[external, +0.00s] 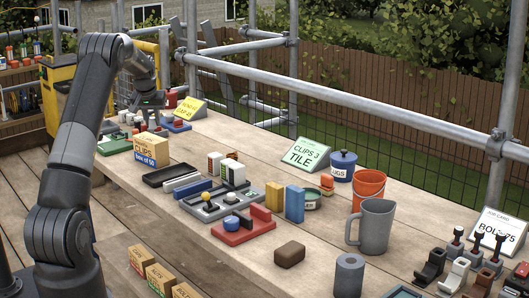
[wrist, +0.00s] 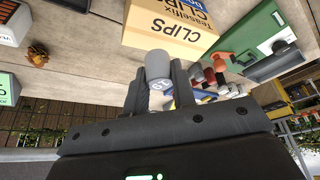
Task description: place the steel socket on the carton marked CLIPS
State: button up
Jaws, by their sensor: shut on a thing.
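The carton marked CLIPS (external: 151,150) is a tan box that stands on the plank table at the left in the external view. In the wrist view the same carton (wrist: 172,28) lies beyond my fingertips, with its lettering upside down. My gripper (external: 152,106) is above the carton in the external view. In the wrist view my gripper (wrist: 159,82) is shut on the steel socket (wrist: 158,65), a grey cylinder between the two fingers. The socket overlaps the carton's edge in that view; I cannot tell whether they touch. In the external view the socket is not clear.
A green tray (external: 114,144) stands left of the carton and a black tray (external: 164,174) in front of it. A yellow card (external: 187,110) and small coloured parts stand behind. Boxes, a grey organiser (external: 213,207) and a jug (external: 371,225) stand further right.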

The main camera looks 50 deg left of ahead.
aim_at(153, 128)
jog(key=shift+f, duration=1.9)
jog(key=shift+f, duration=0.1)
jog(key=o, duration=1)
jog(key=v, duration=1.2)
jog(key=shift+d, duration=0.1)
